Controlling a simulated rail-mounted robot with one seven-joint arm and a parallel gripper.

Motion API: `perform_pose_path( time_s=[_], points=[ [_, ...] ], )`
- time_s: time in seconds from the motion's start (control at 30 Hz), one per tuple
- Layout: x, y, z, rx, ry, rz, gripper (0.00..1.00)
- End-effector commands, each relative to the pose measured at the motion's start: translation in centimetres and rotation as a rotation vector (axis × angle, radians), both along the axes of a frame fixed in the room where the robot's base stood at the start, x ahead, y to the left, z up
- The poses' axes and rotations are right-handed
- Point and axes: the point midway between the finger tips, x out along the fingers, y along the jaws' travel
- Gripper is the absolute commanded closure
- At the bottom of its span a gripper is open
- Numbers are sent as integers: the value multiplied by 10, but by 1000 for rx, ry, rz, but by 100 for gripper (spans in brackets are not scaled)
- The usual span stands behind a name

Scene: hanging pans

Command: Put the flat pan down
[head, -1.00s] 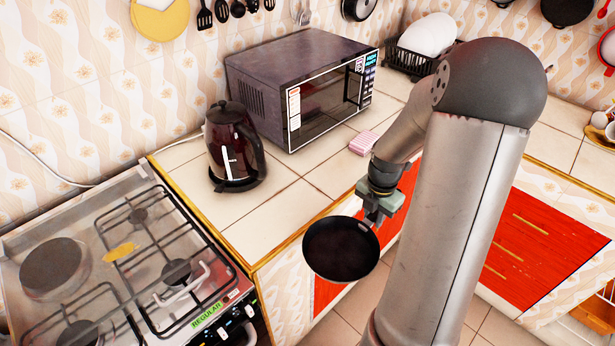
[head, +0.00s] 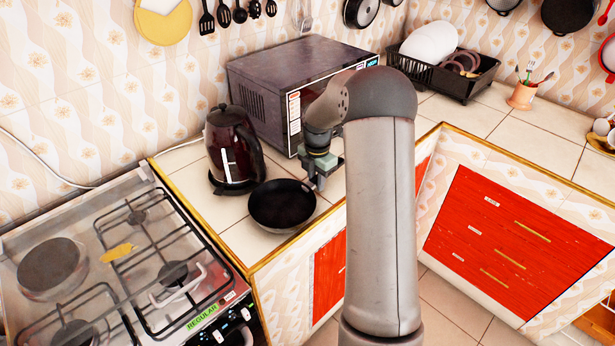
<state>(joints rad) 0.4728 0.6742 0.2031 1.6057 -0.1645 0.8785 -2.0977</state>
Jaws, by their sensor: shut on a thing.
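The flat pan (head: 283,206) is dark and shallow. In the head view it appears level over the tiled counter, in front of the kettle and left of my arm. My gripper (head: 315,182) is shut on the pan's handle at its right side. The fingertips are small and partly hidden. I cannot tell whether the pan's base touches the counter (head: 232,234) or hangs just above it.
The dark kettle (head: 232,150) stands right behind the pan. A microwave (head: 281,89) stands behind my gripper. The gas stove (head: 130,262) is at the left. Bare tiles show around the pan's left and front. A dish rack (head: 455,78) stands at the back right.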

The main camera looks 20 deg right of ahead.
Motion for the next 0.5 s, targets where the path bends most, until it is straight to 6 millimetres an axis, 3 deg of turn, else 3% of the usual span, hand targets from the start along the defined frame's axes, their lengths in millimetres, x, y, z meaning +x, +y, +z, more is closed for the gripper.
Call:
perform_pose_path(
  time_s=[0.17,0.2,0.5],
  points=[
    [23,3,1,0,-1,-7,100],
    [20,0,-6,0,1,-12,100],
    [19,-1,-6,0,-1,-13,100]
  ],
)
